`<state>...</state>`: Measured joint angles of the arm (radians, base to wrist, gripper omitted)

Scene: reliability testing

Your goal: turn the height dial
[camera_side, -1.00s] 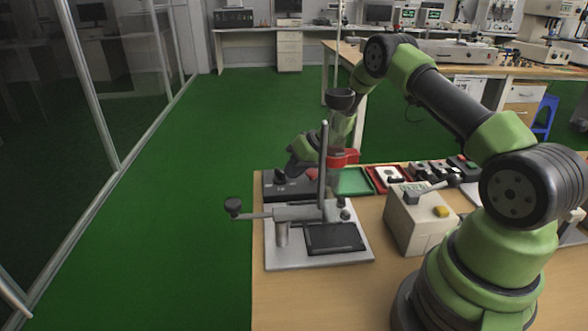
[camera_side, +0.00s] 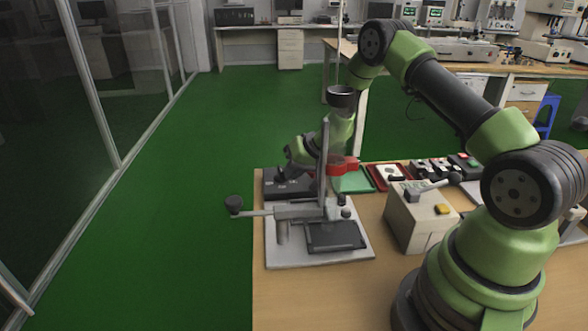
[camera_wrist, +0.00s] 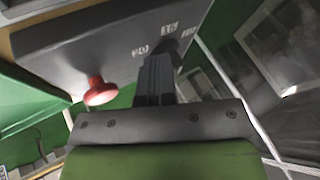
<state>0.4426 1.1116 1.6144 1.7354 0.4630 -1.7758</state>
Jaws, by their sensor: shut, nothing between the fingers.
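A dark control box (camera_side: 298,187) stands at the table's far left corner, behind the test stand. In the wrist view the box (camera_wrist: 95,40) shows white markings and a red mushroom button (camera_wrist: 100,93). A dark round dial (camera_wrist: 178,47) shows partly at the fingertips, beside the white markings. My gripper (camera_side: 282,173) reaches down to the box's top in the side view. In the wrist view my gripper (camera_wrist: 159,63) has its fingers together and empty, at or against the dial. I cannot tell whether they touch. The fingers hide part of the dial.
A metal test stand with an upright post and a base plate (camera_side: 283,254) stands in front of the box. A green tray (camera_side: 352,182) and a red tray (camera_side: 377,177) lie to the right. A beige box (camera_side: 412,225) with a lever stands nearer.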

